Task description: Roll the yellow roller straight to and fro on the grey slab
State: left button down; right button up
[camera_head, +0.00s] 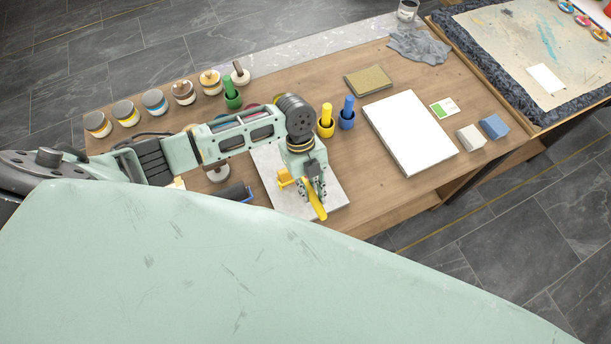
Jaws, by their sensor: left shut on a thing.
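My left gripper (312,191) reaches down over the grey slab (335,188), near the front edge of the wooden table. It is shut on the yellow roller (317,206), whose yellow handle sticks out below the fingers. Another yellow part shows just left of the gripper. The gripper and arm hide the rest of the roller, so I cannot tell whether it touches the slab. The arm also covers the slab's back part. My right gripper is not in view.
A dark roller with a blue frame (231,192) lies left of the slab. Several ink jars line the back left.

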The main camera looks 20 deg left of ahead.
aim_at(322, 213)
pick_arm(q)
jog(key=shift+s+d+p, duration=1.45)
jog(key=shift+s+d, duration=0.95)
jog(key=shift+d, duration=0.15)
jog(key=s+d, duration=0.1)
jog(key=s+d+p, duration=0.1)
jog(key=s+d, duration=0.1)
jog(key=shift+s+d+f, duration=0.1)
jog(key=shift+s+d, duration=0.05)
jog(key=shift+d, duration=0.15)
